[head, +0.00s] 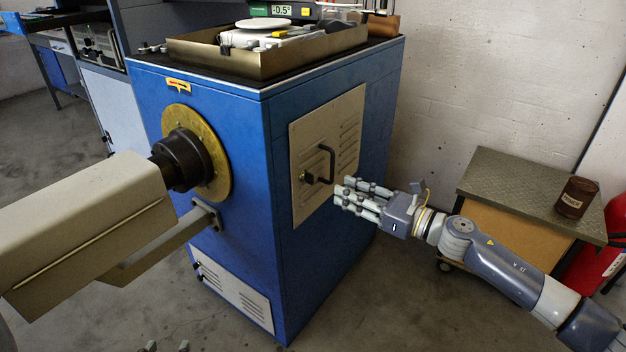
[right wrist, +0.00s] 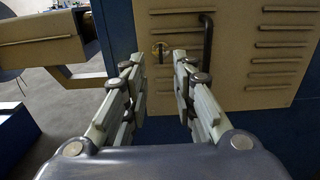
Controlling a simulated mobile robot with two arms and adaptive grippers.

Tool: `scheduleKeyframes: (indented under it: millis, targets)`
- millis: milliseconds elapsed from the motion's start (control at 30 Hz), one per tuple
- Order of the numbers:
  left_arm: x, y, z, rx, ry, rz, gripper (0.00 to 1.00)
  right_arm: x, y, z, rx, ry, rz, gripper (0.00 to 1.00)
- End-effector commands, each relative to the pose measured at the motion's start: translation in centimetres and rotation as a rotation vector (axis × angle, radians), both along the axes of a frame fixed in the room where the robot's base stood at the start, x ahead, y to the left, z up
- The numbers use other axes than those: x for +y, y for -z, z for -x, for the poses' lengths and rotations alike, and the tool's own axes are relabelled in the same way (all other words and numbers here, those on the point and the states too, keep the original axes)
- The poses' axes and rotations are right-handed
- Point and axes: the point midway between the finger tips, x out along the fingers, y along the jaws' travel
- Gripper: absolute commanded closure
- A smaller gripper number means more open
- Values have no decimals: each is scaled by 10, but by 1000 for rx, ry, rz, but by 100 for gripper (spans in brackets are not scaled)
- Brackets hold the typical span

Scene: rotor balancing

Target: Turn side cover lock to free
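The side cover (head: 345,128) is a beige louvred panel on the right side of the blue cabinet, with a dark bar handle (head: 331,162). Only the tips of my left gripper (head: 167,346) show at the bottom edge, spread apart.
The blue cabinet (head: 240,250) carries a tray (head: 270,62) of parts and a display reading -0.5°. A beige machine arm (head: 90,215) and dark spindle stand at left. A cart (head: 510,190) with a dark can (head: 576,196) stands right, near a red cylinder (head: 600,250).

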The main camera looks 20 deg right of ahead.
Motion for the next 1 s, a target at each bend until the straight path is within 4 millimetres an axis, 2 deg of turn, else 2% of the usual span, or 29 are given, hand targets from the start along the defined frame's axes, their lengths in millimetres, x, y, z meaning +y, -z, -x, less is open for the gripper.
scheduleKeyframes:
  millis: [600, 1000]
  targets:
    - [4, 13, 9, 72, -6, -17, 60, 52, -1, -68, 0, 2, -5, 75]
    - [4, 12, 9, 66, -6, -15, 60, 59, 0, -76, 2, 2, -3, 75]
